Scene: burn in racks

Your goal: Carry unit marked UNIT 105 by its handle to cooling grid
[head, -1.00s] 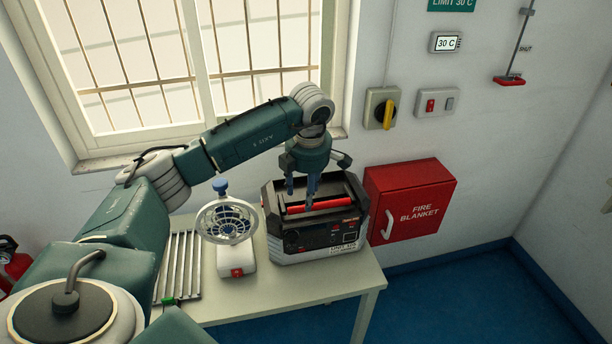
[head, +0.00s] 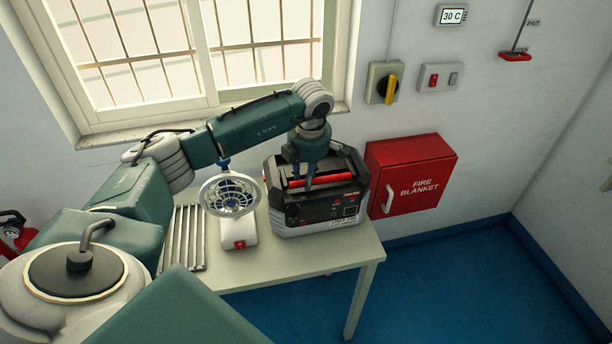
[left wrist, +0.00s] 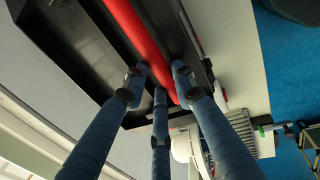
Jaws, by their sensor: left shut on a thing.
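The unit (head: 318,213) is a black and grey box with a red handle bar across its open top. It stands on the right part of the table, and the small label on its front is too blurred to read surely. My left gripper (head: 300,182) reaches down from above, with its fingers around the red handle (head: 335,179). In the left wrist view the blue fingers (left wrist: 160,88) close on the red handle (left wrist: 142,40). The cooling grid (head: 182,238), a rack of pale metal bars, lies on the left part of the table. My right gripper is out of view.
A small fan (head: 232,196) on a white base with a red switch stands between the grid and the unit. A red fire blanket box (head: 411,177) hangs on the wall right of the unit. The window (head: 150,60) is behind. The table (head: 300,266) has bare room in front.

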